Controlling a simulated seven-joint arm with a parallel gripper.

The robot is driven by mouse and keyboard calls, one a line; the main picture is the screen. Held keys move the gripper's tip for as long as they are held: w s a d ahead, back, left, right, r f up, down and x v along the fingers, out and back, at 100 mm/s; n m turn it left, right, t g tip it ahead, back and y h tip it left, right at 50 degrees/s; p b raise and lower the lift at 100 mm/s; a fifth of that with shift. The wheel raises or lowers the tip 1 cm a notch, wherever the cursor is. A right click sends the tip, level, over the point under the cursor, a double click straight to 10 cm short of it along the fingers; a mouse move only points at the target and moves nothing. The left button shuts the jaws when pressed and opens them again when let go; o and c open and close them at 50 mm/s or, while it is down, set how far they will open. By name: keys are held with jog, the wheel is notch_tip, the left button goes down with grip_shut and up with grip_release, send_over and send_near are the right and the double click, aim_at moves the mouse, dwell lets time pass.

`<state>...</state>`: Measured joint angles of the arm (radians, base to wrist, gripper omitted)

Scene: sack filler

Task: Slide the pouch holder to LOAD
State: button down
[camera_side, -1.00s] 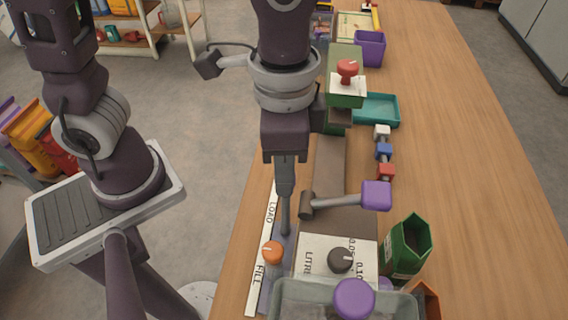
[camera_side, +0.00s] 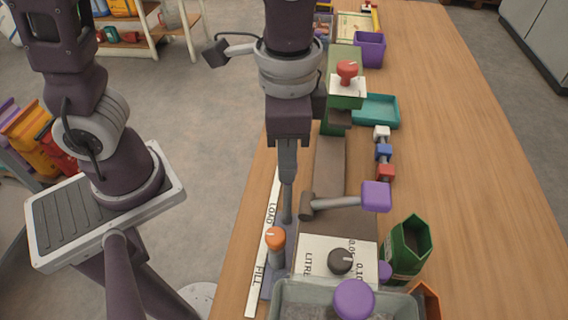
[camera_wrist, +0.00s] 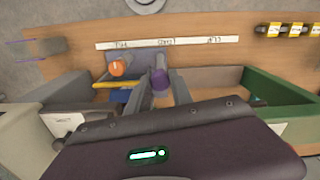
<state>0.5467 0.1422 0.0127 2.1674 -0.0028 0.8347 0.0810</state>
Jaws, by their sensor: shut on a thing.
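My gripper (camera_side: 288,218) points down beside the label strip (camera_side: 262,245), which reads LOAD at its far part and FILL at its near part. In the wrist view my gripper (camera_wrist: 164,92) is shut on a purple-topped post (camera_wrist: 160,78), between its two fingers. In the side view the gripper hides this post. An orange knob (camera_side: 276,238) with a white mark stands just in front of the fingers, nearer FILL; it also shows left of them in the wrist view (camera_wrist: 118,68). The pouch holder's body cannot be clearly made out.
A white LITRE panel with a dark dial (camera_side: 340,260) stands right of the gripper. A lever with a purple block end (camera_side: 376,195) sticks out above it. A grey tub (camera_side: 290,290) is at the front, and a green bin (camera_side: 408,245) stands to the right.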

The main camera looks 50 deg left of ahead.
jog(key=w+a, duration=0.7)
jog(key=shift+w+a, duration=0.25)
jog(key=shift+w, duration=0.05)
jog(key=c, duration=1.1)
grip_release()
notch_tip(320, 180, up, 7)
jog(key=shift+r, duration=0.1)
jog(key=s+a+n+t, duration=0.2)
jog(key=s, duration=0.2)
jog(key=s+a+r+n+t, duration=0.1)
jog(key=s+a+n, duration=0.1)
jog(key=s, duration=0.3)
jog(key=s+a+n+t, duration=0.1)
jog(key=s+n+t, duration=0.1)
jog(key=s, duration=0.3)
jog(key=shift+a+r+n+t, duration=0.3)
jog(key=shift+a+r+n, duration=0.1)
jog(key=shift+n, duration=0.1)
